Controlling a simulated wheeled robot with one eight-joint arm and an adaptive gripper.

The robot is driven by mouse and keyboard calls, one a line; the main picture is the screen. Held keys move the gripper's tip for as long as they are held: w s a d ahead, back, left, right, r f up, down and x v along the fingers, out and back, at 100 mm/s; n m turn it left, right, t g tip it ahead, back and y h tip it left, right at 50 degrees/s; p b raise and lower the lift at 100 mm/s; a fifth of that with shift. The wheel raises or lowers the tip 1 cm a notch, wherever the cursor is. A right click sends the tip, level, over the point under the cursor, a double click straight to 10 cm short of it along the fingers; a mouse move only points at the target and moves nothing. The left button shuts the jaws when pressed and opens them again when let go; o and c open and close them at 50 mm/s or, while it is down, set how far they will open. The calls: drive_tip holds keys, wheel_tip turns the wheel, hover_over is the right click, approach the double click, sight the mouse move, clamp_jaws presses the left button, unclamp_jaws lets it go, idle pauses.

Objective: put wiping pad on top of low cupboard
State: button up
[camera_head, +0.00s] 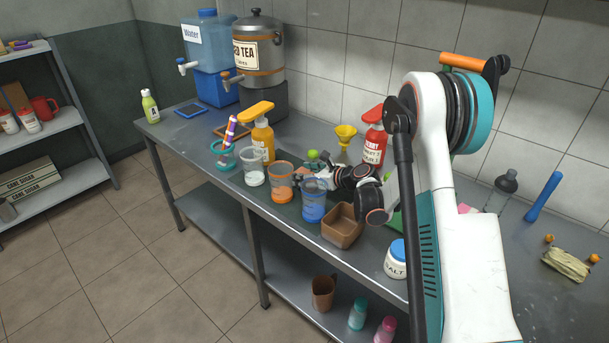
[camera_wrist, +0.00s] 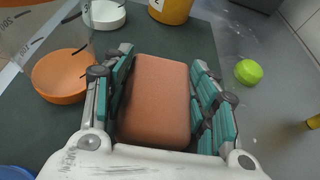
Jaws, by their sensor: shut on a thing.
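The wiping pad (camera_wrist: 155,100) is a reddish-brown rounded block in the wrist view. It lies between the two teal-padded fingers of my gripper (camera_wrist: 163,66), which is shut on it. I cannot identify a low cupboard in either view.
An orange cup (camera_head: 280,184), a blue cup (camera_head: 314,201) and a brown open box (camera_head: 342,226) stand in front of my gripper. A yellow-orange pump bottle (camera_head: 262,137) and a red bottle (camera_head: 374,146) are near it. A green lime (camera_wrist: 248,72) lies right of the fingers. Floor is clear at left.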

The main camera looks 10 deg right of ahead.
drive_tip(key=o, duration=1.1)
drive_tip(key=shift+c, duration=0.2)
